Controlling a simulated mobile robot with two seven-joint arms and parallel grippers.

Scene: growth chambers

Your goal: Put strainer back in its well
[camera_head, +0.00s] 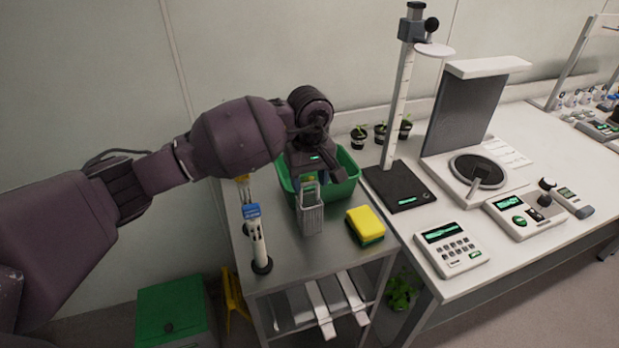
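A grey metal basket with a raised loop handle, which looks like the strainer (311,218), is upright at the front of the green tub (349,186) on the steel cart. My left gripper (310,178) points down over the tub, just behind and above the strainer's handle. Its fingers are mostly hidden, so I cannot tell whether they are open or touch the handle. Small blue and yellow patches show below the gripper, too small to identify. I cannot make out a well for the strainer. My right gripper is out of view.
A yellow and green sponge (366,224) lies right of the strainer. A white upright tool with a blue top (257,238) stands at the cart's left edge. A bench with a black-based stand (398,188) and a keypad device (451,249) adjoins on the right.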

